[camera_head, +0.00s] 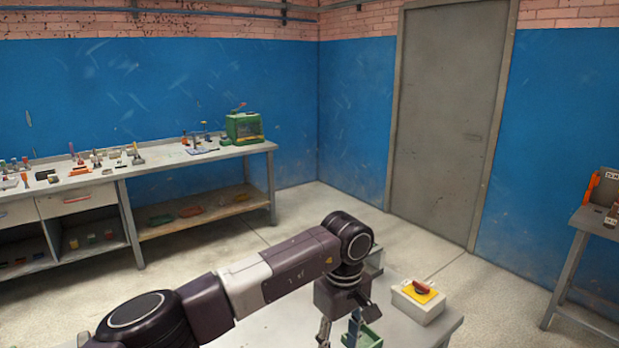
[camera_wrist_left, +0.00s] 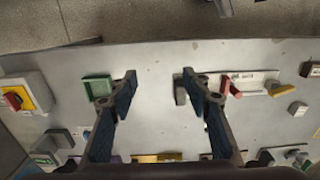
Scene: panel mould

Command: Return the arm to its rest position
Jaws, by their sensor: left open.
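My left arm reaches in from the lower left in the head view and bends down over the near grey table (camera_head: 445,325). My left gripper (camera_head: 339,332) points down at the bottom edge of that view, partly cut off. In the left wrist view the gripper (camera_wrist_left: 159,82) has its two fingers wide apart, with nothing between them but bare table surface. The right gripper is not in view.
A switch box with a yellow plate and red knob (camera_head: 420,299) stands on the table, right of the gripper. A green tray (camera_wrist_left: 97,87) and a red-handled piece (camera_wrist_left: 226,86) lie near the fingers. A workbench (camera_head: 200,158) lines the blue wall.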

